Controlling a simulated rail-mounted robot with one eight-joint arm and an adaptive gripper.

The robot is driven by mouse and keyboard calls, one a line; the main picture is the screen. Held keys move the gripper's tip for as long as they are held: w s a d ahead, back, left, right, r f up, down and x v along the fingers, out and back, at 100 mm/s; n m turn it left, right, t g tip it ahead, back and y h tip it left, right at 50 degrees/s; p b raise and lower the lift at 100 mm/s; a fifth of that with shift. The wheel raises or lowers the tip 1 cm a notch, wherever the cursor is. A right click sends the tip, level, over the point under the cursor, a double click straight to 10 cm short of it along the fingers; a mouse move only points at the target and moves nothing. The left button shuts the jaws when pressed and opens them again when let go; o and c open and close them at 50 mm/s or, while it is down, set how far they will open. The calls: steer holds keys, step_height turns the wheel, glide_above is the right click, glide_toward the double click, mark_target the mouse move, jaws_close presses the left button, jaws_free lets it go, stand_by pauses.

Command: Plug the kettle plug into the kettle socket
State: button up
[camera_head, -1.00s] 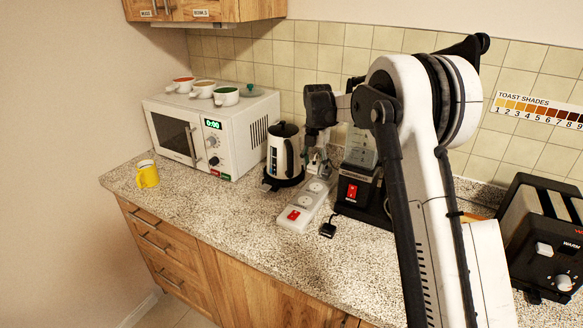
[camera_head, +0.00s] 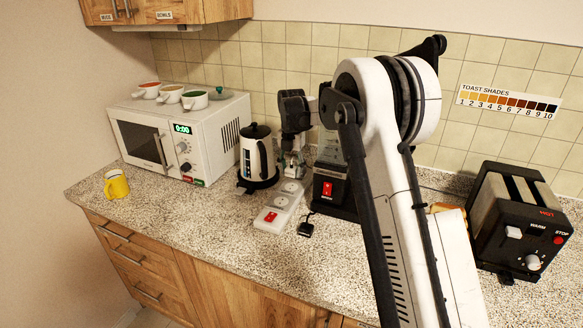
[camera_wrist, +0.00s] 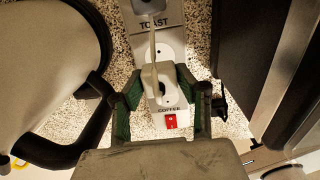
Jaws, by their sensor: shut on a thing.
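The white power strip (camera_head: 268,222) lies on the counter to the right of the kettle (camera_head: 256,160). Its sockets are in a row with a red switch at the near end. My gripper (camera_head: 291,163) points down over the strip's far part. In the wrist view its green fingers (camera_wrist: 160,95) are shut on a pale plug (camera_wrist: 163,88), with a light cord rising from it; I take this for the kettle plug. "TOAST" and "COFFEE" labels show on the strip. The kettle socket cannot be made out. A grey piece (camera_wrist: 150,5) covers the strip's far end.
A loose black plug (camera_head: 305,229) lies right of the strip. A coffee maker (camera_head: 333,190) stands close behind it. The microwave (camera_head: 180,140) is left of the kettle, the toaster (camera_head: 520,220) far right. The front counter is mostly clear.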

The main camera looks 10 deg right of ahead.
mark_target(291, 187)
steer(key=shift+f+b, duration=0.65)
steer(key=shift+f, duration=1.35)
steer(key=shift+b, duration=0.6)
stand_by(0.8)
steer(key=shift+f+b, duration=0.4)
steer(key=shift+f, duration=0.2)
steer(key=o, duration=1.2)
steer(key=shift+c, duration=0.2)
step_height(291, 187, up, 12)
steer(key=shift+r, duration=0.1)
